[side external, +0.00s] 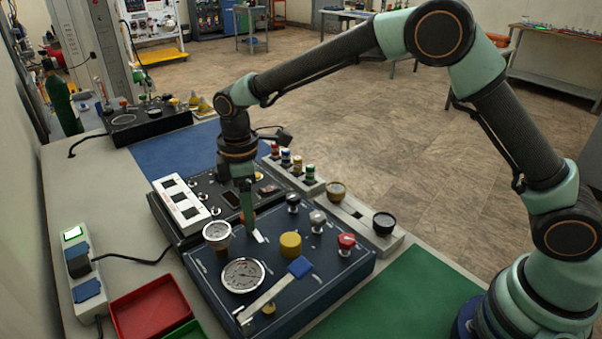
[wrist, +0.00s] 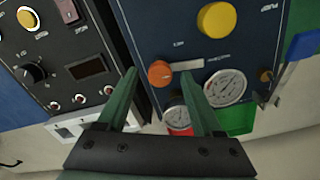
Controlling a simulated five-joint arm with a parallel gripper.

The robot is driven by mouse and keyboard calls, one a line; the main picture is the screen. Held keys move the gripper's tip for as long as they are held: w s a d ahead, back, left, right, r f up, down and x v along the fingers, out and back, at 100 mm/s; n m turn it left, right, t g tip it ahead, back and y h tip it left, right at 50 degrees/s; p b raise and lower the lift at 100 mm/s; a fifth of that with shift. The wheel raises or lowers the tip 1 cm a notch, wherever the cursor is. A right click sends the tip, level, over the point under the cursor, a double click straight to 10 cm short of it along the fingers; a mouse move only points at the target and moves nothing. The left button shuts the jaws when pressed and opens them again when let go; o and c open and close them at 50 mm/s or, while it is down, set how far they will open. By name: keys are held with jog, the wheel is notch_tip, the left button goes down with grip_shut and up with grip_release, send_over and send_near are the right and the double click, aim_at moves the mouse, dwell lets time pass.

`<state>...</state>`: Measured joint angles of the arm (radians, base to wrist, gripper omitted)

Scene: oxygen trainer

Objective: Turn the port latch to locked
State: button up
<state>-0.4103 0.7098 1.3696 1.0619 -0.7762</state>
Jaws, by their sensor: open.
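On the dark blue panel (side external: 325,262), an orange round knob with a pale bar-shaped lever (side external: 260,236) is probably the port latch; the labels are too small to read. In the wrist view the orange knob (wrist: 160,74) has its pale lever (wrist: 187,65) pointing right. My gripper (side external: 249,229) points down over this spot and partly hides the knob in the side view. In the wrist view its two green fingers (wrist: 160,76) are apart, with the orange knob appearing between their tips. Nothing is held. I cannot tell whether the fingers touch the knob.
Two round gauges (side external: 243,274) stand close by on the panel. A yellow knob (side external: 290,244), a red button (side external: 346,242) and a long lever with a blue end (side external: 272,294) are nearby. A black panel (side external: 188,235) adjoins behind. A red tray (side external: 150,312) lies at the front left.

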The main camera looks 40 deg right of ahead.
jog(key=shift+f, duration=0.3)
grip_shut()
